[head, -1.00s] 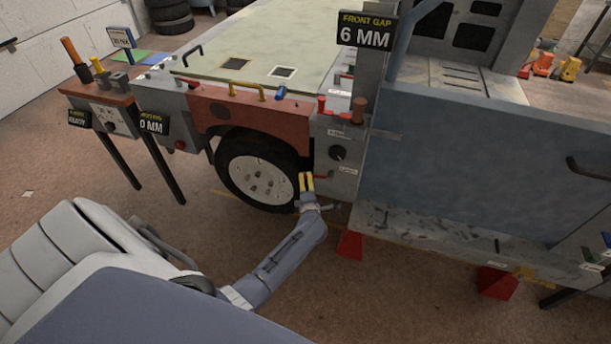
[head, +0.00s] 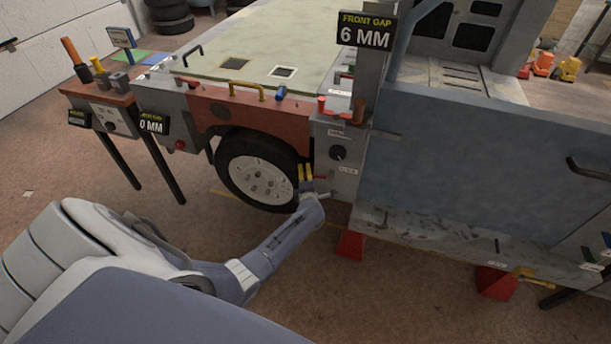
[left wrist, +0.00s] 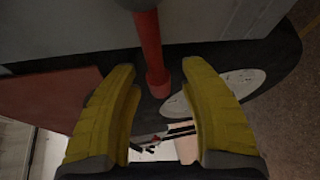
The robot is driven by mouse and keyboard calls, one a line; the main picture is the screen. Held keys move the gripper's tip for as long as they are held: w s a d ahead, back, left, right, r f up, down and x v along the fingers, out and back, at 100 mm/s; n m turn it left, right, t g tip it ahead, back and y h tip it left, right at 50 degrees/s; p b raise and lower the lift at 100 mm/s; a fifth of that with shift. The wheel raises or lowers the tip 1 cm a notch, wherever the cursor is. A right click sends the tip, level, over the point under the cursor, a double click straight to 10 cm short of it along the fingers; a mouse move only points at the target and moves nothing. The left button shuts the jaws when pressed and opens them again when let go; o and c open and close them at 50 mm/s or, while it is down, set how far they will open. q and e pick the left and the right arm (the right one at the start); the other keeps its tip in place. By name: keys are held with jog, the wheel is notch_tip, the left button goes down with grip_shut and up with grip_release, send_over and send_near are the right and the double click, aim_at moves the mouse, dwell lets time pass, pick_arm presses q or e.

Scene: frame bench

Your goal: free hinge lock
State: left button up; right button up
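My left gripper (head: 305,172) is beside the grey post panel at the front corner of the vehicle, in front of the wheel. In the left wrist view its two yellow fingers (left wrist: 160,105) are spread apart. A red rod (left wrist: 151,48) runs into the space between them; I cannot see contact. A small red lever (head: 321,177) shows just right of the fingertips in the head view, probably this rod. The grey panel carries a black round knob (head: 338,153) and small labels too blurred to read. No part is clearly marked as the hinge lock. My right gripper is not in view.
The wheel (head: 258,180) stands left of the gripper under a red fender (head: 235,112). A grey-blue panel (head: 460,170) blocks the right side. A sign (head: 366,31) reads front gap 6 MM; another (head: 153,124) reads 0 MM. Red stands (head: 350,244) rest on the open floor.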

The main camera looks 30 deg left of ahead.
pick_arm(q)
grip_shut()
jog(key=shift+d, duration=0.15)
